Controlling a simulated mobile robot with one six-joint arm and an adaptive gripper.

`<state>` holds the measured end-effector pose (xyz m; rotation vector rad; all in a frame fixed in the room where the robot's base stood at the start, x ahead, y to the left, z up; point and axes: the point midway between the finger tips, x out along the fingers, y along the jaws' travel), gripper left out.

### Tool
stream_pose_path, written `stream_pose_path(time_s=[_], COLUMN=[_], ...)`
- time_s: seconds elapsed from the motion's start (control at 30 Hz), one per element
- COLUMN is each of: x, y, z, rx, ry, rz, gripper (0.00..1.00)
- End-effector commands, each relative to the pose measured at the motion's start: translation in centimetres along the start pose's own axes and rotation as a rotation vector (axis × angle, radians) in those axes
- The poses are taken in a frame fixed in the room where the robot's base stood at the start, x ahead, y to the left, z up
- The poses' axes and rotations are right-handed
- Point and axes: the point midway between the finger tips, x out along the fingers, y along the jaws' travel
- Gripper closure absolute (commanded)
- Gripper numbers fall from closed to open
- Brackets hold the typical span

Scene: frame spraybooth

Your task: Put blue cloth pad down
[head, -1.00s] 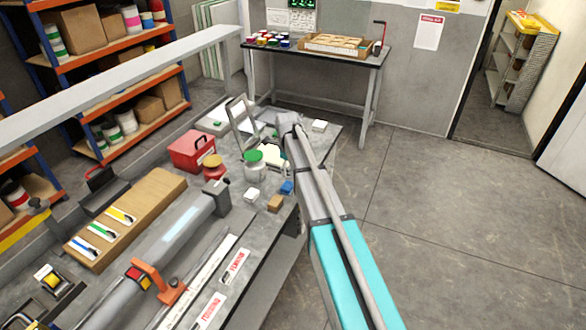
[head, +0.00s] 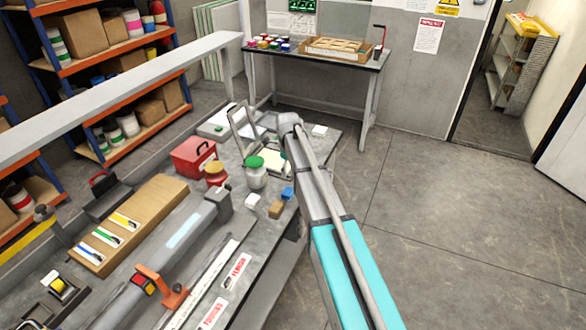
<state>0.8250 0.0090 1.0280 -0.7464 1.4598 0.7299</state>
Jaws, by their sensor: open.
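A small blue block-like piece, which looks like the blue cloth pad (head: 287,193), lies on the grey workbench (head: 262,240) near its right edge. It is just left of my arm and beside a small tan block (head: 276,209). A white block (head: 252,200) lies to its left. My arm reaches up the picture over the bench's right side and bends at a grey joint near the bench's far end. My gripper cannot be made out; the arm hides that area. Nothing visible touches the blue pad.
A glass jar with a green lid (head: 255,172), a red jar (head: 216,173) and a red box (head: 194,157) stand close by. A grey upright frame (head: 243,124) stands behind them. A long grey beam (head: 120,85) crosses at left. The floor at right is clear.

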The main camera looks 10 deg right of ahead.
Motion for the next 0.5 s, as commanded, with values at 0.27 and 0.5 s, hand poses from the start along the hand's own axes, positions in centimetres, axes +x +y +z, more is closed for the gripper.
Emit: stream_pose_path(time_s=[0.27, 0.5], x=[0.0, 0.0], y=[0.1, 1.8], z=[-0.1, -1.4], rx=[-0.008, -0.139], ry=[0.000, -0.001], rz=[0.000, 0.000], gripper=[0.00, 0.00])
